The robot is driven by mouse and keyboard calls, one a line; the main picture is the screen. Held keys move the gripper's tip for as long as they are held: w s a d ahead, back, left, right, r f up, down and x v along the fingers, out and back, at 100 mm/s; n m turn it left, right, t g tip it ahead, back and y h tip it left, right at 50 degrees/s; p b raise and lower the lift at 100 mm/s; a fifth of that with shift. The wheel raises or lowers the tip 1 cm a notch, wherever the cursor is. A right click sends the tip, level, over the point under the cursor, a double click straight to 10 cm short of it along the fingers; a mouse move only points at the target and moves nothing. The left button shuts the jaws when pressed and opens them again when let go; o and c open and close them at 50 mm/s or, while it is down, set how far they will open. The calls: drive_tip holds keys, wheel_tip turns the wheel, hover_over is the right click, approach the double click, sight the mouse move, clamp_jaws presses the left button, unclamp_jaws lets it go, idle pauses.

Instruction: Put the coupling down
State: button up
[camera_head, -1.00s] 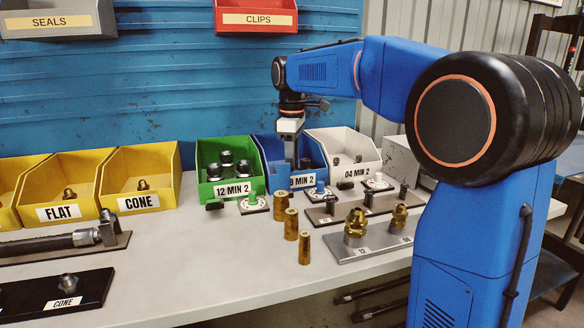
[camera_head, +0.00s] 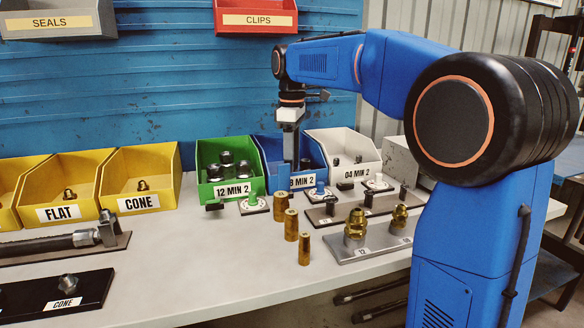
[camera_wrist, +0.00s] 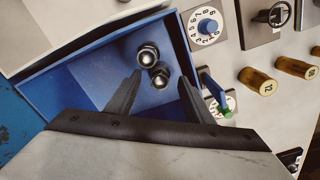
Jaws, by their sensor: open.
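My gripper (camera_head: 290,150) is over the blue bin (camera_wrist: 58,103) marked "8 MIN 2", pointing down. In the wrist view my gripper (camera_wrist: 160,79) has its two dark fingers spread apart, with nothing held between them. Two dark metal couplings, one (camera_wrist: 148,54) and another (camera_wrist: 161,77), lie close together on the blue bin's floor. They show between and beyond the fingertips. In the head view the bin's front label and my fingers hide most of the bin's inside. I cannot tell which of the two couplings is the task's one.
A green bin (camera_head: 203,155) with several fittings stands to the left, a white bin (camera_head: 365,150) to the right. Dial plates (camera_head: 254,205), brass cylinders (camera_head: 291,224) and a fitting stand (camera_head: 370,247) are in front.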

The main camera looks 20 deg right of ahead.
drive_tip(key=shift+r, duration=2.35)
